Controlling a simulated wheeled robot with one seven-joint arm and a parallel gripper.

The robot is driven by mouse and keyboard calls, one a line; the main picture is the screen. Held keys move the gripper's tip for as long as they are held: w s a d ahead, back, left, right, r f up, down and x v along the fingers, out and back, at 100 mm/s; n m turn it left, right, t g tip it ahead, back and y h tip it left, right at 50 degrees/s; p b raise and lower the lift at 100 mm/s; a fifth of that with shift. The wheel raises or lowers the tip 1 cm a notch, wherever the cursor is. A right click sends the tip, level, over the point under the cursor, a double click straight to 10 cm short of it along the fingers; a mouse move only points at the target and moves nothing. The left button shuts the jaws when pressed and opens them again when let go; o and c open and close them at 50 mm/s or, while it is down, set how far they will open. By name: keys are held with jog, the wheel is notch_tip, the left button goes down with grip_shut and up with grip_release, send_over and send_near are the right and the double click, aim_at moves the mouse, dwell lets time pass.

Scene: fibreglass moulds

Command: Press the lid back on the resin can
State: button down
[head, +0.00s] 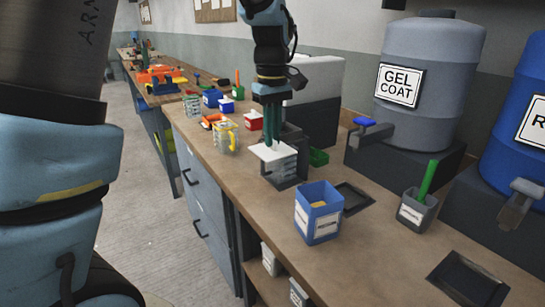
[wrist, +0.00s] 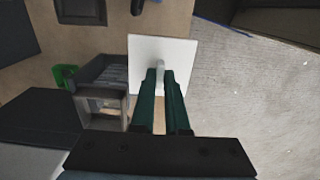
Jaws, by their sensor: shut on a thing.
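My gripper (head: 272,138) points straight down over the bench, its green fingers shut on the small knob of a flat white square lid (head: 268,152). The wrist view shows the lid (wrist: 148,52) level beyond the fingertips (wrist: 162,78). A grey ribbed stand (head: 285,170) is just below the lid in the head view and to its left in the wrist view (wrist: 100,72); the lid looks raised beside it. An open blue labelled can (head: 318,224), with something yellow inside, stands nearer on the bench. No readable label confirms it as the resin can.
A grey cup with a green stick (head: 416,211) and the gel coat drum (head: 428,85) are to the right. Bare bench lies in front of the blue can.

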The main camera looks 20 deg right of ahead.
jog(key=shift+r, duration=0.45)
jog(key=s+d+r+m+b, duration=0.15)
jog(key=s+d+b, duration=0.45)
jog(key=s, duration=0.7)
notch_tip(320, 180, down, 7)
jog(key=b, duration=0.4)
jog(key=shift+w+r+m+b, duration=0.15)
jog(key=shift+w+m+b, duration=0.05)
jog(key=shift+m+b, duration=0.25)
jog(key=shift+d+r+p, duration=0.1)
jog(key=shift+p, duration=0.5)
jog(key=shift+f+p, duration=0.25)
jog(key=shift+p, duration=0.2)
dwell(1.3)
jog(key=c, duration=0.8)
grip_release()
jog(key=shift+c, duration=0.2)
jog(key=shift+o, duration=0.3)
